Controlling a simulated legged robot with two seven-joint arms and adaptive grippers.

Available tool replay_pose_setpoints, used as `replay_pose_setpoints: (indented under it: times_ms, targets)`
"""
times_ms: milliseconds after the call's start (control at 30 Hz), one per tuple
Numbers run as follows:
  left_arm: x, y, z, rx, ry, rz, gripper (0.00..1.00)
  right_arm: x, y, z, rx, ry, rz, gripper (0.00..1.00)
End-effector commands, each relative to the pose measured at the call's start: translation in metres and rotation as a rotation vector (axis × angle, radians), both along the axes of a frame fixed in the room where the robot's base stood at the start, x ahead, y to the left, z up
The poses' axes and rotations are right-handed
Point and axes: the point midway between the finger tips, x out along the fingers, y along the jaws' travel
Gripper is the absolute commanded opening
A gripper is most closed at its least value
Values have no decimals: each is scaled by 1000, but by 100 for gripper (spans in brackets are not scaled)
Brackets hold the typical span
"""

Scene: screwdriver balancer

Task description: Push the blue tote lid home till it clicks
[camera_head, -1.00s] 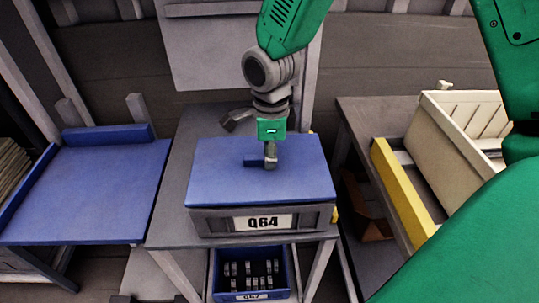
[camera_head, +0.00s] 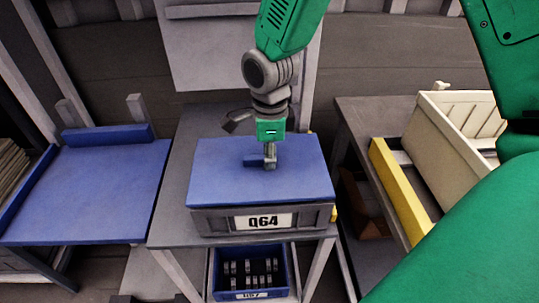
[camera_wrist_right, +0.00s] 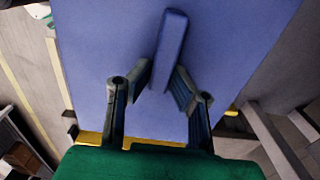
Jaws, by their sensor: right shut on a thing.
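The blue tote lid (camera_head: 225,180) lies on top of the grey tote (camera_head: 318,219) with the white Q64 label, on the middle stand. I cannot tell whether its rim is fully seated. A blue bar handle (camera_wrist_right: 172,45) stands up from the lid's middle; it also shows in the head view (camera_head: 252,163). My right gripper (camera_wrist_right: 162,85) comes down from above, its two fingers on either side of the handle's near end, shut on it. In the head view my right gripper (camera_head: 270,160) hides part of the handle. My left gripper is not in view.
A blue-topped table (camera_head: 90,190) stands at the left. A blue bin (camera_head: 217,272) with several small parts sits under the tote's stand (camera_head: 170,225). A cream crate (camera_head: 450,135) and a yellow rail (camera_head: 400,190) are on the right bench.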

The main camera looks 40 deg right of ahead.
Motion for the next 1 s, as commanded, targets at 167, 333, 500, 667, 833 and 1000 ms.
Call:
replay_pose_setpoints:
  times_ms: [167,333,500,667,833,1000]
  targets:
    - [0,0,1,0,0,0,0,0,-1,0,1,-1,0,0]
    - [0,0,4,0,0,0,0,0,-3,1,1,0,-1,0]
    - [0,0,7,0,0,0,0,0,-5,0,1,0,0,0]
    - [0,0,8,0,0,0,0,0,-6,0,1,-1,0,0]
    - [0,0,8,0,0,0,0,0,-5,-2,1,-1,-1,0]
    - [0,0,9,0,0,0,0,0,-5,-5,1,-1,0,0]
